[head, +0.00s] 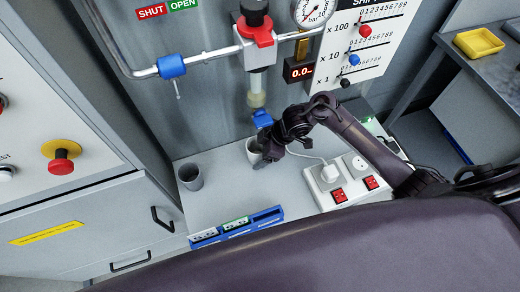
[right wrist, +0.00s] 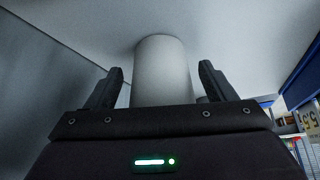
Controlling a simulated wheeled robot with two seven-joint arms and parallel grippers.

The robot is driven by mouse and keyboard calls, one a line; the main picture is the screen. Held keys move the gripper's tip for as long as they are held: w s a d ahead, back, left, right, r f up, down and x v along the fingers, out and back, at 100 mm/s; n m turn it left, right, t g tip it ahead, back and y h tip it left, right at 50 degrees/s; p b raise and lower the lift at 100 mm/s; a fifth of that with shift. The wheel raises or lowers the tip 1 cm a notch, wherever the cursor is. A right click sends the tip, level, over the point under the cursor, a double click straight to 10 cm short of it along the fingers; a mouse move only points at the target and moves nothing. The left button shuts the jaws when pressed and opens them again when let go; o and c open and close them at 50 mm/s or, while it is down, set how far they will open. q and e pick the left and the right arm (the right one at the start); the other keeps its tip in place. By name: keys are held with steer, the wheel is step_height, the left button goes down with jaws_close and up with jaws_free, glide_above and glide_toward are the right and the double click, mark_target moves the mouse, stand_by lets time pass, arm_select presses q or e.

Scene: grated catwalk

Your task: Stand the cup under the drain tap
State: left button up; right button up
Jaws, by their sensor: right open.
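A pale cup (head: 253,148) stands upright on the grey bench top, beneath the blue-handled drain tap (head: 262,118); whether it is exactly below the outlet I cannot tell. In the right wrist view the cup (right wrist: 163,72) is between the two black fingers, with a gap on each side. My right gripper (head: 264,155) is open around the cup, and its dark body hides part of the cup's right side. A second, darker grey cup (head: 190,178) stands on the bench to the left. My left gripper is not in view.
A white power strip (head: 340,180) with red switches and a plugged cable lies right of the gripper. A blue rack (head: 237,226) is at the bench's front edge. A pipe with a blue collar (head: 171,66) and a red valve handle (head: 256,31) are above. Bench between the cups is clear.

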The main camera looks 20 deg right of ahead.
steer(key=shift+r, duration=0.1)
steer(key=shift+r, duration=0.2)
steer(key=v, duration=1.1)
steer(key=shift+d+r, duration=0.2)
steer(key=shift+r, duration=0.15)
steer(key=shift+s+f, duration=0.1)
steer(key=shift+s, duration=0.05)
